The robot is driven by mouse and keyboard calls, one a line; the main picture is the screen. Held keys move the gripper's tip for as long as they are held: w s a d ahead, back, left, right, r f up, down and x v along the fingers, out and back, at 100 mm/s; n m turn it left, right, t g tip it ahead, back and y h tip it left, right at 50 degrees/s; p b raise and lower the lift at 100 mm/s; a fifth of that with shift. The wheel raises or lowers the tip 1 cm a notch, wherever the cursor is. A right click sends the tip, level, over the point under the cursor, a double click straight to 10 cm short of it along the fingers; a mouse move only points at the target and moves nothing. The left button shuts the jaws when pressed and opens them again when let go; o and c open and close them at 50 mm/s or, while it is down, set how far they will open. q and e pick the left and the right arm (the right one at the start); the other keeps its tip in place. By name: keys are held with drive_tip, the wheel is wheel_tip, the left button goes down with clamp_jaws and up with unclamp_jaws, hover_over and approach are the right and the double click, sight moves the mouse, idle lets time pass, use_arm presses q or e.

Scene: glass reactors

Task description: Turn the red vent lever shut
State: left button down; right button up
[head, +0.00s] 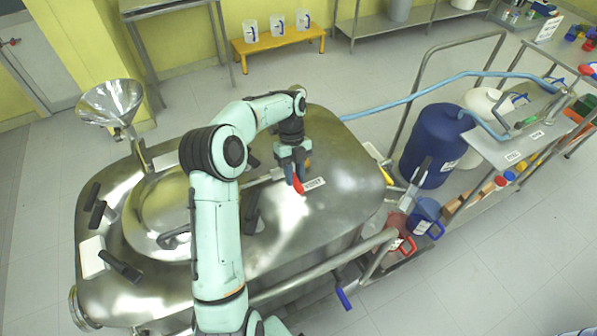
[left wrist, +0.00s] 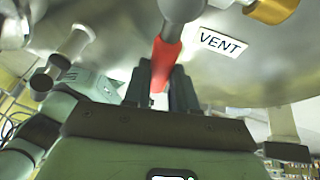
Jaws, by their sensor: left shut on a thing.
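The red vent lever (head: 299,186) is on the steel reactor lid, beside a white VENT label (head: 314,183). In the left wrist view the red lever (left wrist: 164,62) reaches down between the two dark fingers, with the VENT label (left wrist: 223,43) to its right. My left gripper (head: 292,170) points down over the lever and is shut on it; it also shows in the left wrist view (left wrist: 163,82). The fingers hide part of the lever in the head view. My right gripper is not in view.
The reactor lid (head: 330,150) has black clamps (head: 120,265) and a steel funnel (head: 110,102) at the left. A steel rail (head: 325,265) runs along its front. A blue drum (head: 435,145), a red jug (head: 396,235) and a blue jug (head: 426,213) stand to the right.

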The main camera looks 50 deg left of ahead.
use_arm(q)
drive_tip(key=shift+s+a+r, duration=0.1)
idle(0.5)
drive_tip(key=c, duration=0.9)
unclamp_jaws()
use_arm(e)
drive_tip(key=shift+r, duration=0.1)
use_arm(q)
drive_tip(key=p+v, duration=0.3)
drive_tip(key=v, duration=1)
drive_tip(key=shift+r+p, duration=0.2)
drive_tip(key=shift+p, duration=0.1)
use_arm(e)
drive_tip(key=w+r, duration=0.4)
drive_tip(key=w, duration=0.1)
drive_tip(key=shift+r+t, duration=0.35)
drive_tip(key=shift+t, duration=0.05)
use_arm(q)
drive_tip(key=shift+f, duration=0.1)
